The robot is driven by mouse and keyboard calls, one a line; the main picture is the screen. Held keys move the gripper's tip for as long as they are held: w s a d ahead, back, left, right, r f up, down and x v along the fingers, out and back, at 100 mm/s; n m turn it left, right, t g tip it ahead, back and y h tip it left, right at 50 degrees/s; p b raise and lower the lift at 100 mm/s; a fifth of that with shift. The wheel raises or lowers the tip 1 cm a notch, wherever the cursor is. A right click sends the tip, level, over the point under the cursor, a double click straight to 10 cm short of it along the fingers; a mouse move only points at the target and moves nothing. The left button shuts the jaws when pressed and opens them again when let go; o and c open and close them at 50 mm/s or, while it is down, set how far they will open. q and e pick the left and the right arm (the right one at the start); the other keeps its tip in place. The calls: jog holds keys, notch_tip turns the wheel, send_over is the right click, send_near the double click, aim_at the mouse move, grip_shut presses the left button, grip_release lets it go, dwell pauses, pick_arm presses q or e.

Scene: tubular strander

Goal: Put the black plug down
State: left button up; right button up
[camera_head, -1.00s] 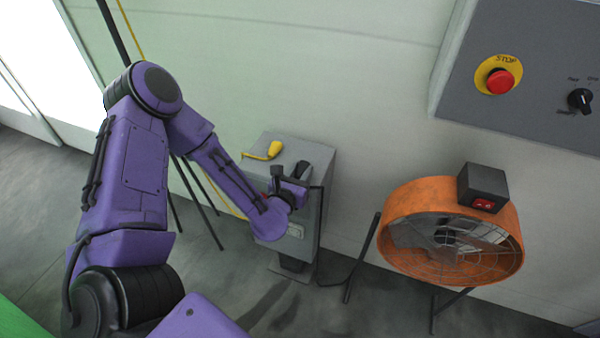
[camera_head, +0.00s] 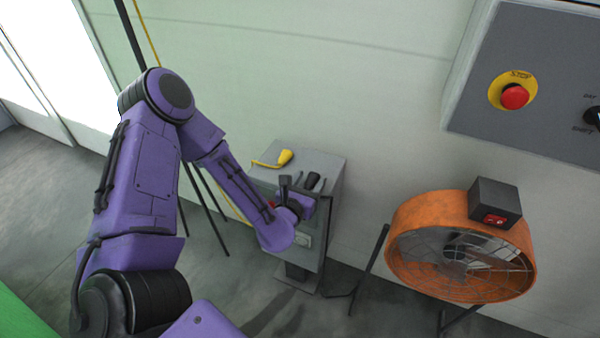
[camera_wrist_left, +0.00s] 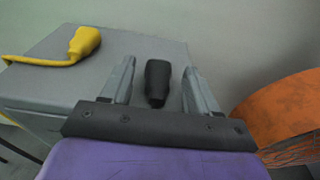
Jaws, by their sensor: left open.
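The black plug (camera_wrist_left: 157,82) is on top of the grey box (camera_wrist_left: 60,88) in the left wrist view. It lies between the two fingers of my left gripper (camera_wrist_left: 159,68), with a gap on each side. The fingers are open and hold nothing. In the head view my left gripper (camera_head: 299,188) is at the box's top front edge, right by the black plug (camera_head: 314,180), which is partly hidden by the gripper. The grey box (camera_head: 325,167) stands against the wall. My right gripper is not in view.
A yellow plug (camera_head: 285,156) with a yellow cable lies on the box top, left of the black plug. An orange fan (camera_head: 405,225) stands to the right. A control panel with a red stop button (camera_head: 515,96) is at the upper right.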

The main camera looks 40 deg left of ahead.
pick_arm(q)
jog(key=p+v, duration=0.4)
jog(key=v, duration=0.7)
jog(key=s+d+f+m+g+h, duration=0.25)
jog(key=s+f+m+g, duration=0.4)
jog(key=f+m, duration=0.85)
jog(key=s+a+f+m+g+y, duration=0.1)
jog(key=s+f+m+g, duration=0.1)
jog(key=s+m, duration=0.4)
jog(key=s+a+f+m+g+y, duration=0.1)
jog(key=s+m+g, duration=0.3)
jog(key=m, duration=0.7)
jog(key=shift+s+a+f+b, duration=0.4)
jog(key=shift+s+f, duration=0.35)
jog(key=shift+s, duration=0.25)
